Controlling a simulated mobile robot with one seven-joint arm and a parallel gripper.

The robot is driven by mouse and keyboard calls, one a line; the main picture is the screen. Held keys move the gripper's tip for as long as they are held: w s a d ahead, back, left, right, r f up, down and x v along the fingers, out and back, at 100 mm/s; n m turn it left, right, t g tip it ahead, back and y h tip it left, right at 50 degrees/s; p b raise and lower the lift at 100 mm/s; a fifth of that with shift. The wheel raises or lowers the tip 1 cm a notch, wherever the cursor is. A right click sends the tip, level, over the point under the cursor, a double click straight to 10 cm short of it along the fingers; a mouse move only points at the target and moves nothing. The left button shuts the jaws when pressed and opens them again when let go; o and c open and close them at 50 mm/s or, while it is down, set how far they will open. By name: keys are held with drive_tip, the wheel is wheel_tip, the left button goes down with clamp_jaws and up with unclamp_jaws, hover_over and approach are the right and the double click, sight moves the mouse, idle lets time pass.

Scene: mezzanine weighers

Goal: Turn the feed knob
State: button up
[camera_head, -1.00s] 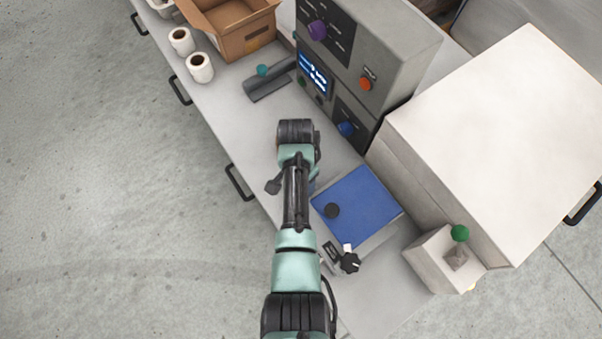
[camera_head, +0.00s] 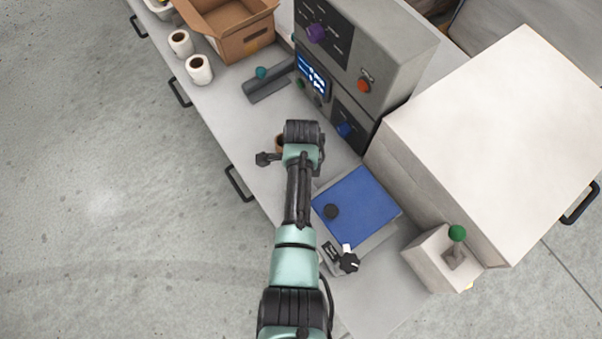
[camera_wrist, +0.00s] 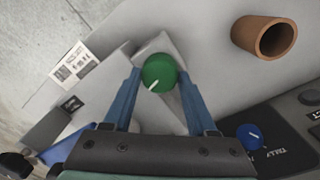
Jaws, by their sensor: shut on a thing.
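A round green knob (camera_wrist: 159,72) with a white pointer line sits on a small light grey housing (camera_wrist: 155,45) in the wrist view. My gripper (camera_wrist: 160,75) has its two blue fingers on either side of this knob, shut on it. The pointer slants toward the lower left of that view. I cannot read a label that names it as the feed knob. In the head view my wrist (camera_head: 302,140) hides the knob and the fingertips.
A brown cup (camera_wrist: 265,37) stands near the gripper. The panel's blue knob (camera_wrist: 250,136) is close to the right finger; it also shows in the head view (camera_head: 344,130). A blue plate (camera_head: 357,206) lies beside my arm. A cardboard box (camera_head: 229,30) stands farther along the bench.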

drive_tip(key=shift+m, duration=0.7)
drive_tip(key=o, duration=1.4)
drive_tip(key=shift+c, duration=0.2)
wheel_tip(320, 180, up, 13)
drive_tip(key=b, duration=0.1)
drive_tip(key=shift+w+d, duration=0.15)
drive_tip(key=shift+w, duration=0.2)
